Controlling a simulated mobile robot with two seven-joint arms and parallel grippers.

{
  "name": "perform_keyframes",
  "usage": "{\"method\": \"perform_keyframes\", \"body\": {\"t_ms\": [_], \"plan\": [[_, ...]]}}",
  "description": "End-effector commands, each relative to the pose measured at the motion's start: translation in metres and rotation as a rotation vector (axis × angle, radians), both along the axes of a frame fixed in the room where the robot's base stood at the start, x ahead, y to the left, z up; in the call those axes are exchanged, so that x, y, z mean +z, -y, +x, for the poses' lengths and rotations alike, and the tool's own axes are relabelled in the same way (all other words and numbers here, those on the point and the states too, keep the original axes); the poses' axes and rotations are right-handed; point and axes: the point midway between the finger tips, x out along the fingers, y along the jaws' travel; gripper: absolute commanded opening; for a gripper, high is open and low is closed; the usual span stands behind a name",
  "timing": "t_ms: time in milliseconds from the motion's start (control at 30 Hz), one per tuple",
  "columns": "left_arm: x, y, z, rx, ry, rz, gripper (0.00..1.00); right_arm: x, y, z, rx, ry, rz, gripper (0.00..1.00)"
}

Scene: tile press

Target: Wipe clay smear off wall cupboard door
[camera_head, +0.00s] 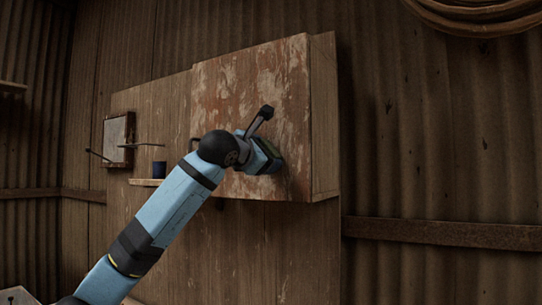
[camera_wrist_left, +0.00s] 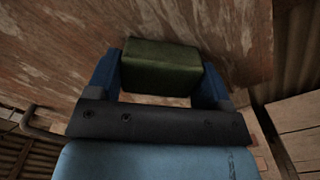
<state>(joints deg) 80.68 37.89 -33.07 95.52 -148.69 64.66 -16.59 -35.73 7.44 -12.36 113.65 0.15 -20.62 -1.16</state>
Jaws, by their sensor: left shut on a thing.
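The wall cupboard door (camera_head: 245,85) is worn wood with pale and reddish patches; it fills the upper left of the left wrist view (camera_wrist_left: 60,60). I cannot tell which patch is the clay smear. My left gripper (camera_head: 272,155) is at the door's lower right part. In the left wrist view my left gripper (camera_wrist_left: 162,75) is shut on a dark green block, a sponge (camera_wrist_left: 160,68), held between its blue fingers. The sponge is at the door surface; whether it presses on it is hard to tell. My right gripper is not in view.
A curved door handle (camera_wrist_left: 38,122) shows at the left of the left wrist view. A small shelf (camera_head: 146,182) with a dark cup (camera_head: 159,169) and a wall-mounted framed panel (camera_head: 118,139) with rods are left of the cupboard. Coiled hoops (camera_head: 480,15) hang at upper right.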

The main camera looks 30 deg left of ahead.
Motion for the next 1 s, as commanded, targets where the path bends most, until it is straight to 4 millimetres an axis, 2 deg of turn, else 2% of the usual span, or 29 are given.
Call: {"method": "perform_keyframes", "body": {"t_ms": [100,367,700,1000], "plan": [[-0.001,-0.012,0.002,0.004,-0.002,-0.002,0.55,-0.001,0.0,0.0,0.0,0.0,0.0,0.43],[-0.001,-0.021,0.003,0.004,-0.002,-0.001,0.55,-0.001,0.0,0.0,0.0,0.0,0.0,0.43],[-0.001,-0.05,0.003,0.005,-0.002,0.0,0.55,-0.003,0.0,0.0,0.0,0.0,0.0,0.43],[0.0,-0.061,0.004,0.003,-0.001,-0.002,0.55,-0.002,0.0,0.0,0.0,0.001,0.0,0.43]]}}
